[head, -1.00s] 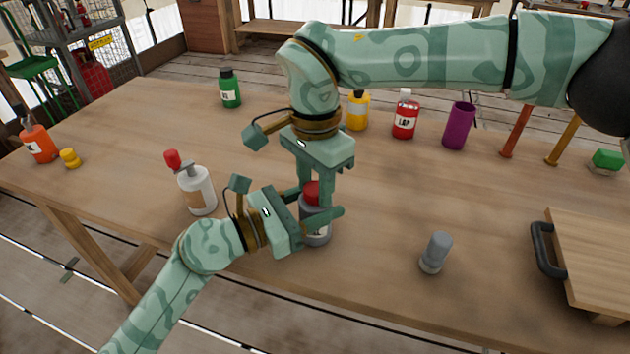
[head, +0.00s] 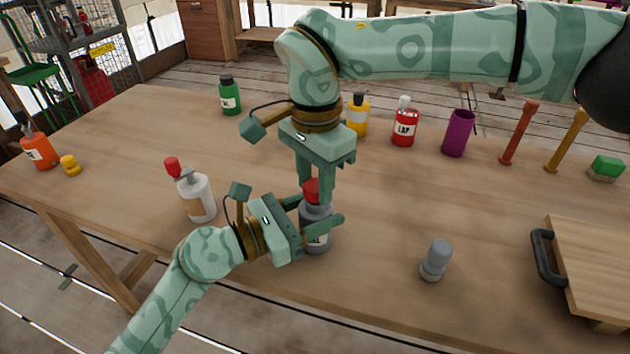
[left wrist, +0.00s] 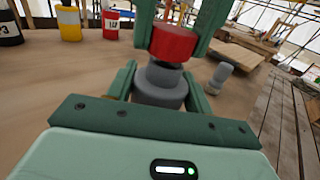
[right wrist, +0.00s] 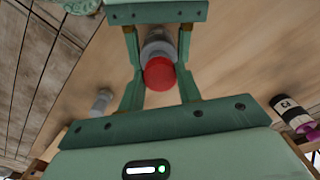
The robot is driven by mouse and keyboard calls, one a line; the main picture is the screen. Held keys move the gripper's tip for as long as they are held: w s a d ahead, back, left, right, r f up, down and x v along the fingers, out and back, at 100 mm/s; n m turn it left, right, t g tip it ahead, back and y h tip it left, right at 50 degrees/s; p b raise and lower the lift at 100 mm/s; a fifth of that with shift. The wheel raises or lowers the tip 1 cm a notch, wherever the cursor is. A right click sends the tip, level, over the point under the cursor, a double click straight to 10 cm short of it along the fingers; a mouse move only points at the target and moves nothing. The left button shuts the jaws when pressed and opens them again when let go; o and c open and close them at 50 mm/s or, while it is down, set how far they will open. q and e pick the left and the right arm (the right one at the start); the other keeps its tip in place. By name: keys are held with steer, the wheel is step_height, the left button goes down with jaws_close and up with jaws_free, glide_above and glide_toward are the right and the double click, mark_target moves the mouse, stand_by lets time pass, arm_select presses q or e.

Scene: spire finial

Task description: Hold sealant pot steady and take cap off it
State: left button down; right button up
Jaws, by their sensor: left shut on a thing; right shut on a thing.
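The sealant pot (head: 316,235) is a grey bottle with a pale label, upright near the table's front edge. My left gripper (head: 318,228) is shut around its body from the left. The red cap (head: 312,190) is between the fingers of my right gripper (head: 314,192), which points down from above and is shut on it. In the left wrist view the cap (left wrist: 173,42) sits directly above the grey pot's neck (left wrist: 164,74), which shows below it. I cannot tell whether they still touch. In the right wrist view the cap (right wrist: 159,74) covers much of the pot.
A white bottle with a red top (head: 197,195) stands left of my left gripper. A small grey object (head: 436,260) stands to the right, before a wooden board with a black handle (head: 546,258). Green (head: 230,96), yellow (head: 357,115) and red (head: 404,125) bottles and a purple cup (head: 458,134) stand behind.

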mark_target(315, 186)
steer(key=shift+r, duration=0.1)
steer(key=shift+r, duration=1.9)
arm_select(q)
steer(key=c, duration=0.5)
jaws_free()
steer(key=shift+a, duration=0.1)
